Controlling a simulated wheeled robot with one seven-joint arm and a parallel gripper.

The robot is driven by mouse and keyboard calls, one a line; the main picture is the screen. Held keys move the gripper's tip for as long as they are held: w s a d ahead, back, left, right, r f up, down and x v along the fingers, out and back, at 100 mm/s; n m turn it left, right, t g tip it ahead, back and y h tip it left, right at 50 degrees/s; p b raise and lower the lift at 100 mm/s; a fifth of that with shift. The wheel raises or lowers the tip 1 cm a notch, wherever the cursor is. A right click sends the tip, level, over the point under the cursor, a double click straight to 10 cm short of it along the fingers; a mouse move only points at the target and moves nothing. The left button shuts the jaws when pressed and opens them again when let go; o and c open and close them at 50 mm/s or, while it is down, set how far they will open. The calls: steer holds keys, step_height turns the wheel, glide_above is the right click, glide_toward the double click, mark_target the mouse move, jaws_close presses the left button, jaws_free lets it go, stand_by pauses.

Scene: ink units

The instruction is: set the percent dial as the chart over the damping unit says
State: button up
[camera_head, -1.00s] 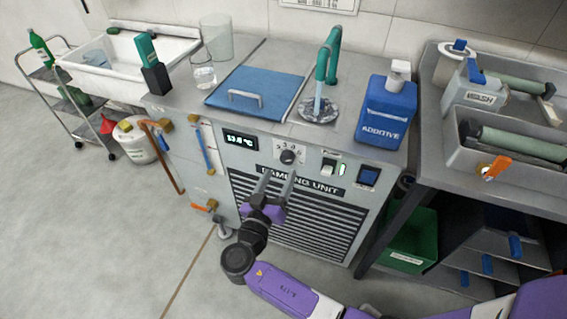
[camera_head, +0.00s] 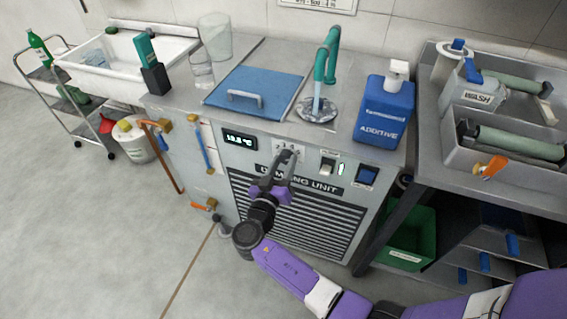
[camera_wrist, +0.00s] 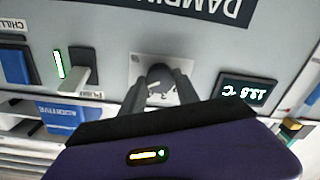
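The percent dial is a small dark knob on a white numbered plate (camera_head: 289,147) on the front of the damping unit (camera_head: 238,165). My gripper (camera_head: 284,157) is right at the dial, and its fingers hide most of it in the head view. In the wrist view the fingers (camera_wrist: 166,80) stand on both sides of the knob (camera_wrist: 158,92). I cannot tell whether they touch it, nor where its pointer stands. The chart (camera_head: 318,4) on the wall is cut off by the top edge; only its lower lines show, too small to read surely.
A temperature display (camera_head: 240,140) is left of the dial. A grey rocker switch with a lit green-white bar (camera_head: 340,169) and a blue chiller switch (camera_head: 367,175) are to its right. The blue additive bottle (camera_head: 384,115) stands on top at the right.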

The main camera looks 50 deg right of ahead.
jaws_close()
steer(key=shift+n, duration=0.4)
steer(key=n, duration=0.7)
steer(key=n+p, duration=0.1)
steer(key=n, duration=0.3)
steer(key=shift+n+p, duration=0.3)
steer(key=shift+n, duration=0.1)
steer(key=shift+n+p, duration=0.5)
steer(key=shift+n, duration=1)
steer(key=shift+a, duration=0.1)
steer(key=o, duration=1.2)
jaws_free()
